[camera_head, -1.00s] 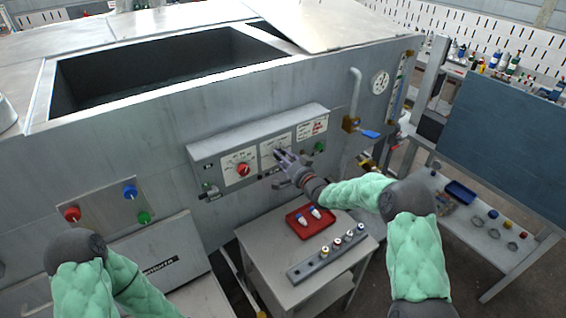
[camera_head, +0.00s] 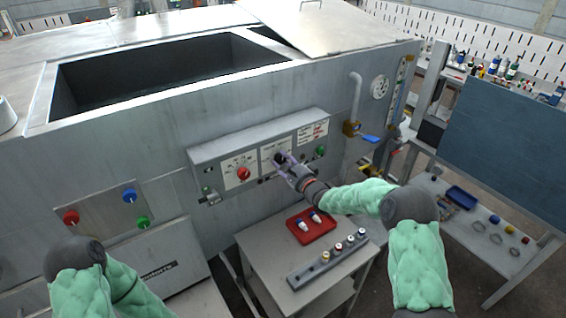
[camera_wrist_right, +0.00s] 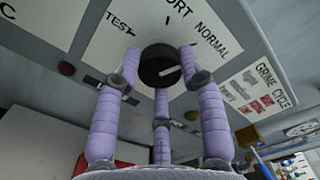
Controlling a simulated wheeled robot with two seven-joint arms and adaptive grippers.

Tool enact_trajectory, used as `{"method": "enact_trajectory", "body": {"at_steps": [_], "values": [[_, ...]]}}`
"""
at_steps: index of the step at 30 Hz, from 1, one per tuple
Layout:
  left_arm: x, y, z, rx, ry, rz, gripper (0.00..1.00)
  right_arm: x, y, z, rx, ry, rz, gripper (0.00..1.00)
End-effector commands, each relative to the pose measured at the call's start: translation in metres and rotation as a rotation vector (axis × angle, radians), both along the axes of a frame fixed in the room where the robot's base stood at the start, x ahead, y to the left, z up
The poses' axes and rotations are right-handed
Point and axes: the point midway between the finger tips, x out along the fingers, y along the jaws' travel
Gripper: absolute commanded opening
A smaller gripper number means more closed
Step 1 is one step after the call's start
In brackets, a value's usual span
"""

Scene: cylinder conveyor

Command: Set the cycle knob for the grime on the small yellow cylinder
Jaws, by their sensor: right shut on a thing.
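The black cycle knob (camera_wrist_right: 160,65) sits on a white dial plate marked TEST, a partly cut-off word ending in ORT, and NORMAL. Its white mark points right and slightly up in the right wrist view. My right gripper (camera_head: 281,161) is shut on the knob, its purple fingers (camera_wrist_right: 161,85) around the rim. A GRIME CYCLE card (camera_wrist_right: 262,88) is right of the dial; its small print is hard to read. A rack (camera_head: 328,257) on the small table holds several small cylinders, one with a yellow end (camera_head: 326,256). Grime on it cannot be made out. My left gripper is out of view.
A red knob (camera_head: 243,173) on another dial is left of my right gripper, and a green button (camera_head: 320,151) is right of it. A red tray (camera_head: 311,229) with two white-and-blue items is below. A blue-handled valve (camera_head: 369,138) is on the right.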

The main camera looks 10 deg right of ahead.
Motion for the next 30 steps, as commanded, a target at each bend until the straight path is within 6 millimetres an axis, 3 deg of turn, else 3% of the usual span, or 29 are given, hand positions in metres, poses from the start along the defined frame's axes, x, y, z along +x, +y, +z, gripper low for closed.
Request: {"method": "enact_trajectory", "body": {"at_steps": [1, 12, 29, 30], "values": [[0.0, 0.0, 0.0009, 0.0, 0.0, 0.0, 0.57, 0.0035, -0.0071, 0.0091, 0.033, -0.004, -0.013, 0.07], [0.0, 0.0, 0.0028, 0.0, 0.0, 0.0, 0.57, 0.0033, -0.0073, 0.0069, 0.188, 0.061, -0.013, 0.07], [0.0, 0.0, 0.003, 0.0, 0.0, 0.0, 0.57, 0.0031, -0.0078, 0.0049, 0.215, 0.076, -0.014, 0.07], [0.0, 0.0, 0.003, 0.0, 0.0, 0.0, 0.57, 0.003, -0.0078, 0.0048, 0.215, 0.076, -0.014, 0.46]]}}
